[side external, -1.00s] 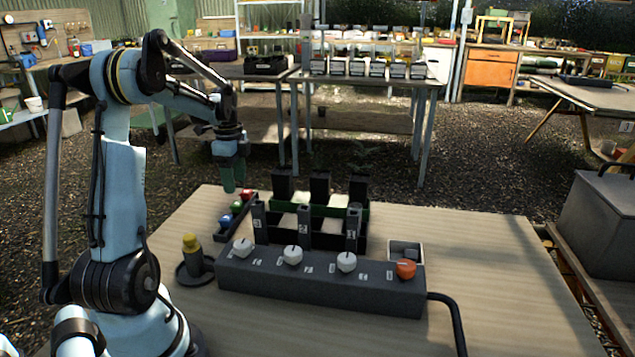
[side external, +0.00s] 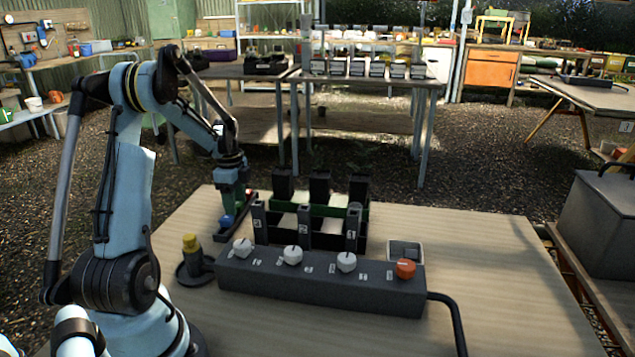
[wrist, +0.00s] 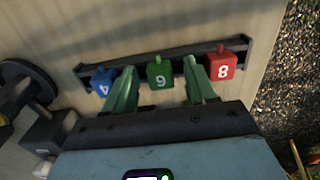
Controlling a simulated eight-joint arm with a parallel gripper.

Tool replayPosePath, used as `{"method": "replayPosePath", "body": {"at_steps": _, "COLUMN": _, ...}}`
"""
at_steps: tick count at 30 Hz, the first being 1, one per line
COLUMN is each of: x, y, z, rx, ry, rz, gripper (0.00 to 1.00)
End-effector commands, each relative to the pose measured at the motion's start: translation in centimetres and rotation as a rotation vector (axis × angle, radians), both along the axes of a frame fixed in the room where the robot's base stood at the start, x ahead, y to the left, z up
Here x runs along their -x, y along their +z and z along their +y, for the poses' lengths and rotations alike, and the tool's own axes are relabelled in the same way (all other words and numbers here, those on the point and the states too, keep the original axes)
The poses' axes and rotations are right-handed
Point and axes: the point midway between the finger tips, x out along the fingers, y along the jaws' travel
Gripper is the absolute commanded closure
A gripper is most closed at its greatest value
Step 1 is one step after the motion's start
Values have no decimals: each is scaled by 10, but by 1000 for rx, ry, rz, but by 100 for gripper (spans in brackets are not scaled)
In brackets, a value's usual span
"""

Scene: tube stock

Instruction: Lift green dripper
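The green dripper (wrist: 160,76), a small block with a white digit and a knob on top, sits in the middle of a dark narrow rack (wrist: 192,50) in the wrist view. My gripper (wrist: 160,65) is open, its two green fingers on either side of the green dripper with gaps visible. In the side external view my gripper (side external: 233,205) is down at the rack and hides the green dripper. A blue dripper (wrist: 102,80) marked 4 is on the left and a red dripper (wrist: 222,64) marked 8 on the right.
A grey control box (side external: 320,286) with white knobs and an orange knob (side external: 405,268) stands in front. Behind it are dark numbered posts (side external: 304,226) and trays. A yellow-capped piece (side external: 190,243) stands on a round base.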

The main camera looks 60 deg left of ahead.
Motion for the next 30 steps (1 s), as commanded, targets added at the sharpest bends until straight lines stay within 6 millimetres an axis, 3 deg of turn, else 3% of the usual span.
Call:
{"method": "replayPosePath", "body": {"at_steps": 1, "x": 0, "y": 0, "z": 0, "rx": 0, "ry": 0, "rz": 0, "gripper": 53}}
{"method": "replayPosePath", "body": {"at_steps": 10, "x": 0, "y": 0, "z": 0, "rx": 0, "ry": 0, "rz": 0, "gripper": 99}}
{"method": "replayPosePath", "body": {"at_steps": 22, "x": 0, "y": 7, "z": 0, "rx": 0, "ry": 0, "rz": 0, "gripper": 100}}
{"method": "replayPosePath", "body": {"at_steps": 30, "x": 0, "y": 44, "z": 0, "rx": 1, "ry": 0, "rz": 0, "gripper": 100}}
